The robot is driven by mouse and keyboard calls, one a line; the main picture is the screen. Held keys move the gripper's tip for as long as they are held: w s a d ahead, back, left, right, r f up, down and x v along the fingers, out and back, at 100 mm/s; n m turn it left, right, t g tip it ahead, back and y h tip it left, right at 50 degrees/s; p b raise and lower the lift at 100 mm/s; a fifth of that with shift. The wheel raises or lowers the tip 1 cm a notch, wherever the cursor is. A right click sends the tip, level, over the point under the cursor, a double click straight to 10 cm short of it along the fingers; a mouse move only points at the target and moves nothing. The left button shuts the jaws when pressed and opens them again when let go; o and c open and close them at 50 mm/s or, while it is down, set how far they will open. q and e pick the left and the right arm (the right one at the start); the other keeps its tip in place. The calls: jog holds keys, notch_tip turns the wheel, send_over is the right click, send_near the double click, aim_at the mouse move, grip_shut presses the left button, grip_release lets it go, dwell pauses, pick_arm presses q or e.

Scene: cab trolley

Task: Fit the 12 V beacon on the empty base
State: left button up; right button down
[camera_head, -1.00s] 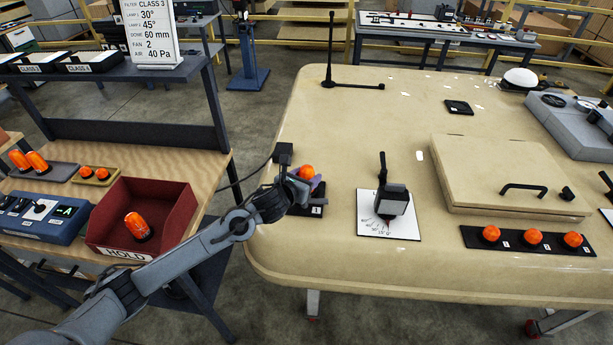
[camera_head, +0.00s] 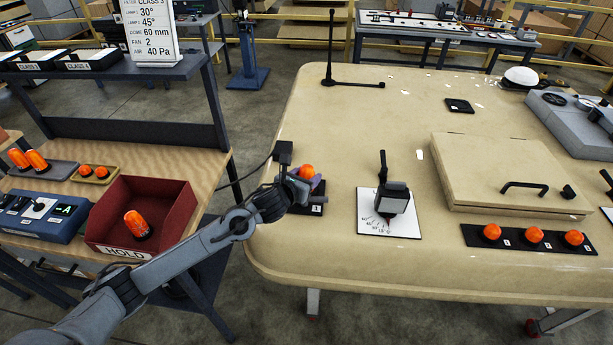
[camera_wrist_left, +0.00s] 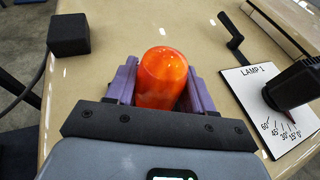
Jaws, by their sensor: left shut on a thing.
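My left gripper (camera_head: 302,184) is at the left edge of the beige cab roof. It is shut on an orange beacon (camera_head: 307,171), with a purple finger on each side of it. The beacon also shows upright between the fingers in the left wrist view (camera_wrist_left: 161,78). It is over a small black base plate (camera_head: 312,208) with a white label. The gripper hides the beacon's foot, so I cannot tell whether it is seated on the base. My right gripper is not in view.
A black block (camera_head: 283,151) with a cable stands just behind the gripper. A lamp (camera_head: 392,199) on a white angle plate is to the right. Several orange beacons (camera_head: 532,236) sit in a black strip. A red HOLD bin (camera_head: 170,205) with an orange beacon stands on the left bench.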

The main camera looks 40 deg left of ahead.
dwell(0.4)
pick_arm(q)
jog(key=o, duration=1.4)
jog(key=shift+o, duration=0.2)
